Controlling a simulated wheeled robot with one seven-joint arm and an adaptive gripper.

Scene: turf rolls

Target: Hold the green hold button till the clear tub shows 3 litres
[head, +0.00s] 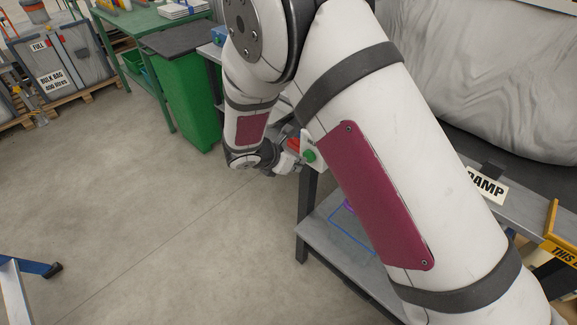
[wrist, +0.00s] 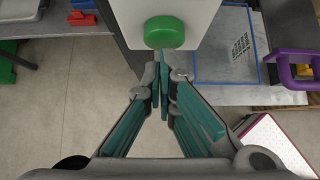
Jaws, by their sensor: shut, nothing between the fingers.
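The green button (wrist: 164,32) is a round cap on a white panel (wrist: 190,12) in the wrist view. It also shows in the head view (head: 309,156), beside a red part (head: 293,144). My gripper (wrist: 162,62) is shut and empty, its fingertips at the near edge of the button; I cannot tell whether they touch it. In the head view my gripper (head: 290,161) is partly hidden behind my arm. A blue outline (wrist: 195,83) on a grey surface surrounds a small dark grid; whether this is the clear tub is unclear. No water level is readable.
A purple handle-like thing (wrist: 282,66) and a white dotted panel (wrist: 276,142) are at the right of the wrist view. In the head view a green bin (head: 190,95) stands behind my gripper. The floor (head: 150,220) at left is mostly clear.

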